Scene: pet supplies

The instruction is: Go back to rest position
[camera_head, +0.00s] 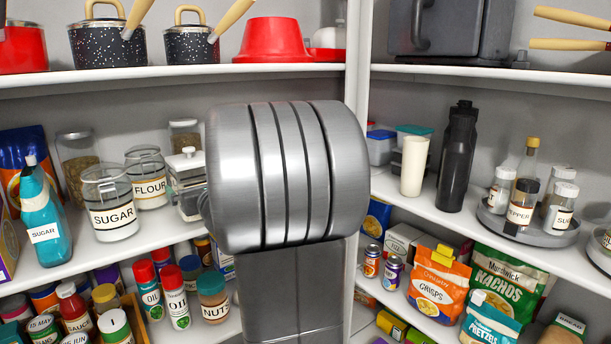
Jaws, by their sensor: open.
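A large grey metal part of my own arm fills the middle of the head view. It has a rounded, grooved upper body and a lower link that runs down to the bottom edge. My gripper and its fingers do not show in this view. The arm hides the middle of the shelves behind it. I cannot tell whether any part of the arm touches the shelves.
Pantry shelves meet in a corner behind my arm. Left are a sugar jar (111,205), a flour jar (147,180) and a blue bottle (42,215). Right are a black bottle (457,158), a white cup (414,165) and a crisps bag (438,286). Pots (107,42) stand above.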

